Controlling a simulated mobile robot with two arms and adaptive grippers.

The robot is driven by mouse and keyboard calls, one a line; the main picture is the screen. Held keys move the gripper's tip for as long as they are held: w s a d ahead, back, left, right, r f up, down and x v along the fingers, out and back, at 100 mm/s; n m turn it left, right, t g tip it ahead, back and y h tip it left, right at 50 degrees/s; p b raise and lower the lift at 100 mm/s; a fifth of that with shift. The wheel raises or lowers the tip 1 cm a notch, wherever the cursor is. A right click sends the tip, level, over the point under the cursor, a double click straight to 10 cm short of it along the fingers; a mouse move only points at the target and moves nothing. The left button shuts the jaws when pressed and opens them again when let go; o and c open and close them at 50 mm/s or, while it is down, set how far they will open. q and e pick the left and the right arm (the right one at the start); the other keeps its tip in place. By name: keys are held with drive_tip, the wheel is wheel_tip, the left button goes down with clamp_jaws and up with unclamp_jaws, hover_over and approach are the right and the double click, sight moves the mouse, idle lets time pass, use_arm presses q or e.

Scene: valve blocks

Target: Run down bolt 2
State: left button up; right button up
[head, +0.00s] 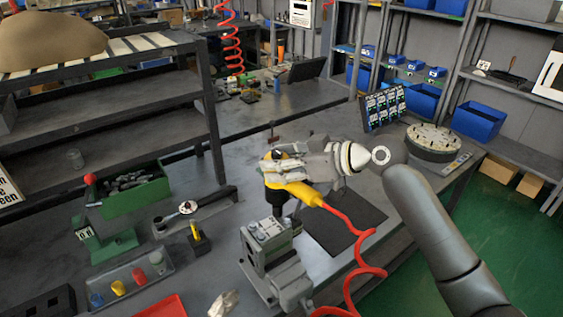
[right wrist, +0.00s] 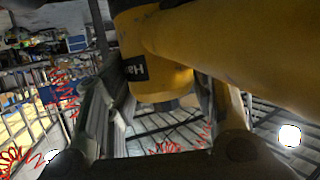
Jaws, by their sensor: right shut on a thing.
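My right gripper (head: 286,166) is shut around the body of a yellow and black power driver (head: 291,187), held over the bench. The driver's black nose points down just above or at a grey valve block (head: 266,232) clamped in a grey vise (head: 275,270). I cannot tell whether the nose touches the block. Bolt 2 cannot be made out; the driver hides part of the block's top. In the right wrist view the yellow driver (right wrist: 160,85) fills the space between my fingers. My left gripper does not show.
A red coiled hose (head: 366,262) hangs from the driver. A dark mat (head: 345,228) lies right of the vise. Left are a green bin (head: 137,196), a torque wrench (head: 190,208) and a tray (head: 130,278) of coloured pieces. A round flange (head: 433,140) stands at the bench's far right.

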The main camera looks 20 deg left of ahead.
drive_tip(key=shift+f, duration=0.25)
idle(2.2)
drive_tip(key=shift+r, duration=0.15)
